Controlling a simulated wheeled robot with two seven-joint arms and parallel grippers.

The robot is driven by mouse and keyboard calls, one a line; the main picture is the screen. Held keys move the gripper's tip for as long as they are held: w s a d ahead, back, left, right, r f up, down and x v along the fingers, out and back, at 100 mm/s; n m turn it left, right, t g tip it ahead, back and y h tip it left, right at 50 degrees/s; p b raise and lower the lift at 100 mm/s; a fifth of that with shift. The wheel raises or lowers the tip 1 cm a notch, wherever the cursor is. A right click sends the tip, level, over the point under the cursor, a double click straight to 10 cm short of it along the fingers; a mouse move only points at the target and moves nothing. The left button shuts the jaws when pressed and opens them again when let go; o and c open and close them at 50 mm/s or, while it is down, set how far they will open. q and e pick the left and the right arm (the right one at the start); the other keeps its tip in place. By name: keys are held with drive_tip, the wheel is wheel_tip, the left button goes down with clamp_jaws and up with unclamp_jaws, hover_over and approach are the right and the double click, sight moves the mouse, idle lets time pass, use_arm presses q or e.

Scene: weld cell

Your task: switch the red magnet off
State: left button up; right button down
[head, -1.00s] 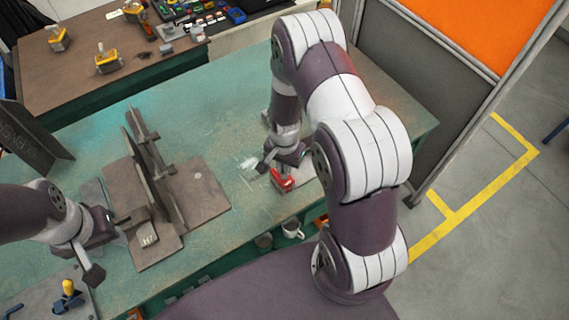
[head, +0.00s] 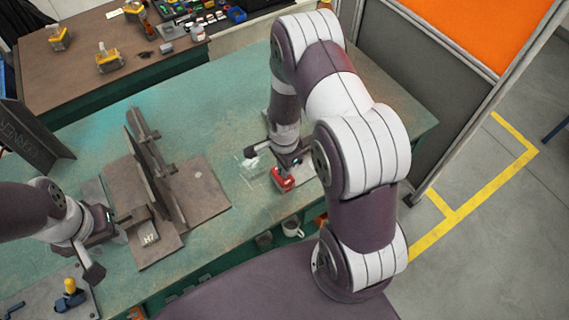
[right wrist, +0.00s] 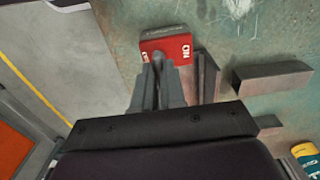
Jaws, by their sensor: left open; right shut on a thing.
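The red magnet (head: 284,181) is a small red block near the table's front right. It also shows in the right wrist view (right wrist: 165,48), with pale ON lettering on its right side and another pale mark on its left. My right gripper (head: 287,163) is directly at the magnet, behind it in the head view. In the right wrist view its fingers (right wrist: 160,68) are close together against the magnet's near edge, shut on what I take to be its switch; the fingers hide the grip. My left gripper (head: 110,232) is open beside the steel fixture.
The steel fixture (head: 205,198) with upright plates stands on the green table (head: 215,100), left of the magnet. A dark plate (head: 35,140) leans at the far left. A grey partition (head: 400,95) borders the right.

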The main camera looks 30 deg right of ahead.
idle(0.4)
drive_tip(key=c, duration=1.2)
unclamp_jaws()
drive_tip(key=shift+r, duration=0.15)
wheel_tip(320, 180, up, 12)
drive_tip(key=b, duration=0.1)
drive_tip(key=shift+r, duration=0.25)
